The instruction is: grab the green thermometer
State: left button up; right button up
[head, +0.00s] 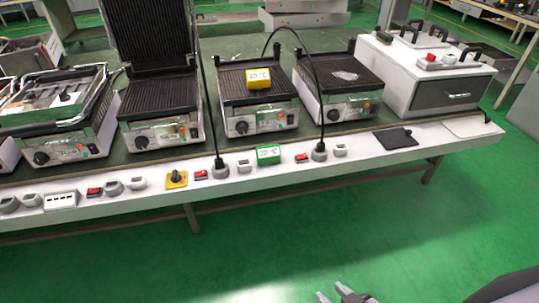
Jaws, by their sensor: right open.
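The green thermometer (268,154), a small box with a "20 °C" display, stands on the white front ledge of the long table near the middle of the head view. My right gripper (331,291) shows at the bottom edge, open and empty. It is over the green floor in the picture, well apart from the thermometer and the table. Most of it is cut off by the frame. My left gripper is not in view.
A yellow thermometer (258,78) sits on a grill plate. Red switches (201,174), (302,158) and a black plug with a looping cable (319,151) flank the green thermometer. A black board (395,138) lies farther right. The floor before the table is clear.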

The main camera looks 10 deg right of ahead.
aim_at(267, 155)
jog(key=i+z, duration=0.4)
jog(key=i, duration=0.15)
jog(key=i+j+z, duration=0.2)
jog(key=i+z, duration=0.15)
jog(key=i, duration=0.15)
jog(key=i+j+z, duration=0.4)
jog(key=i+l, duration=0.1)
